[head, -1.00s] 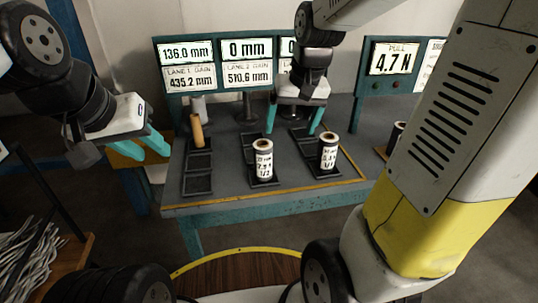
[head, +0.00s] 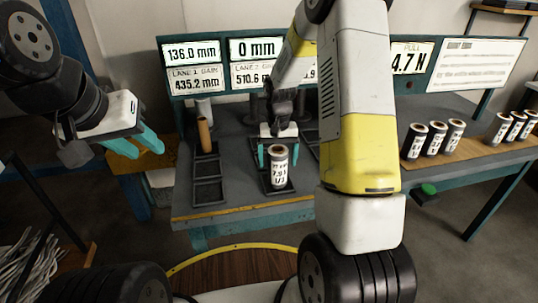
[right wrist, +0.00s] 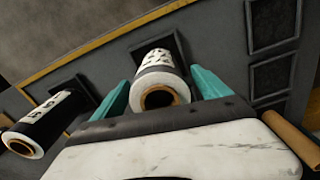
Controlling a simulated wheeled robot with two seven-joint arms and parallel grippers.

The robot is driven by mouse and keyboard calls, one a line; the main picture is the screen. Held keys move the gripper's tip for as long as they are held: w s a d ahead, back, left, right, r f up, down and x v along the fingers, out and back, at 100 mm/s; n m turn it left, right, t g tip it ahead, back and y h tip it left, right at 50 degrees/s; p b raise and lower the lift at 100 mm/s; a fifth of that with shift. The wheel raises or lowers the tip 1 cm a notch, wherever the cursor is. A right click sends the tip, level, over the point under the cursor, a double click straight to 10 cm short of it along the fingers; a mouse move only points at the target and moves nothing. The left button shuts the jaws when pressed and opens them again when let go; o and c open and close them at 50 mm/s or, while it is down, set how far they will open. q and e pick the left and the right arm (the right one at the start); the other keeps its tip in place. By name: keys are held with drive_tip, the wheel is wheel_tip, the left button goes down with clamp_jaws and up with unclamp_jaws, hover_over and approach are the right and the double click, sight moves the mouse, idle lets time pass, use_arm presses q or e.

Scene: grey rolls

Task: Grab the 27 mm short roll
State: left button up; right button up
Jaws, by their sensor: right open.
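A short white-labelled roll with a brown core (head: 279,168) stands upright on a dark tray in the middle lane. Its label is too small to read surely. My right gripper (head: 279,152) is open, with one teal finger to each side of this roll's top end. In the right wrist view the same roll (right wrist: 158,72) lies between the spread fingers (right wrist: 162,94), with a gap at each side. My left gripper (head: 148,143) is open and empty, left of the bench. A second labelled roll (right wrist: 45,122) shows in the right wrist view; my right arm hides it in the head view.
Several black-and-white rolls (head: 436,138) stand on a board at the right. Display panels (head: 255,62) rise behind the lanes. A green button (head: 429,188) sits on the bench front.

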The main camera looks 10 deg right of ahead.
sight(278, 165)
wheel_tip(278, 165, down, 3)
drive_tip(key=shift+f, duration=0.15)
drive_tip(key=shift+c, duration=0.2)
drive_tip(key=c, duration=1.4)
drive_tip(key=shift+c, duration=0.9)
